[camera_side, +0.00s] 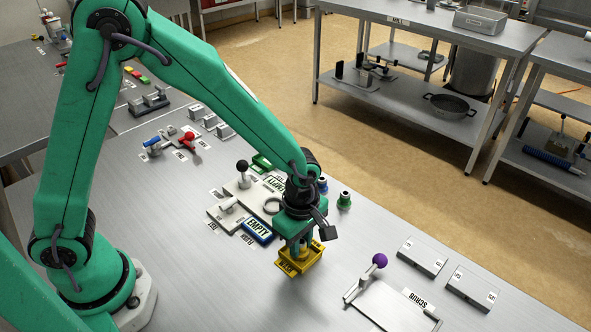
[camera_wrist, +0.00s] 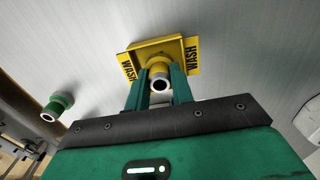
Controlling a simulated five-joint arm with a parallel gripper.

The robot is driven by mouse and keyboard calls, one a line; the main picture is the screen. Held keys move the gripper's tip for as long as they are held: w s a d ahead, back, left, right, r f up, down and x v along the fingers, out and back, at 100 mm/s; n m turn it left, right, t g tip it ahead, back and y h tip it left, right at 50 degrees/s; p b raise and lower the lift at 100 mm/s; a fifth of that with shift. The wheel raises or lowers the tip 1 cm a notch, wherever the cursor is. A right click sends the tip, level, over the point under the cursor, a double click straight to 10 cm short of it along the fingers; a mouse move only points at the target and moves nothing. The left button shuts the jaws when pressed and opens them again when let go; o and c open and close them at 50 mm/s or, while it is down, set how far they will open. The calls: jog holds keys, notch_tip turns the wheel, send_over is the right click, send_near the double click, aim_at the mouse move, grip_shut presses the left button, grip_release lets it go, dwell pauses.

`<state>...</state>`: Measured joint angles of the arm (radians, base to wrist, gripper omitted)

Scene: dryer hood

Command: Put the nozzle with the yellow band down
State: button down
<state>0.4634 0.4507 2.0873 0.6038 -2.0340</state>
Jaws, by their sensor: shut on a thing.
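The nozzle with the yellow band (camera_wrist: 157,65) is between the two green fingers of my gripper (camera_wrist: 159,80), which is shut on it. Its pale end with a dark opening faces the wrist camera. Its other end is at the yellow WASH holder (camera_wrist: 143,46); I cannot tell whether it is seated in it or just above. In the side view my gripper (camera_side: 300,246) points down at the yellow WASH holder (camera_side: 303,262) on the bench, and the nozzle is mostly hidden by the fingers.
A green-banded nozzle (camera_side: 344,200) and a blue-banded one (camera_side: 323,184) stand behind my gripper. A purple-knobbed SCRUB fixture (camera_side: 379,261) is right. The bench's front is clear.

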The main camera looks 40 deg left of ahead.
aim_at(301, 241)
jog(key=shift+f, duration=0.15)
jog(key=c, duration=1.5)
grip_release()
notch_tip(301, 241, up, 12)
jog(key=shift+r, duration=0.2)
jog(key=shift+a, duration=0.1)
jog(key=s+a+r+m+t, duration=0.2)
jog(key=s+a+r+m, duration=0.3)
jog(key=a+m, duration=0.3)
jog(key=s+a+r+m+t, duration=0.3)
jog(key=s+a+r+m, duration=0.3)
jog(key=a+m, duration=0.3)
jog(key=shift+s+a+m+t, duration=0.15)
jog(key=shift+s+m+t, duration=0.15)
jog(key=shift+s+m, duration=0.35)
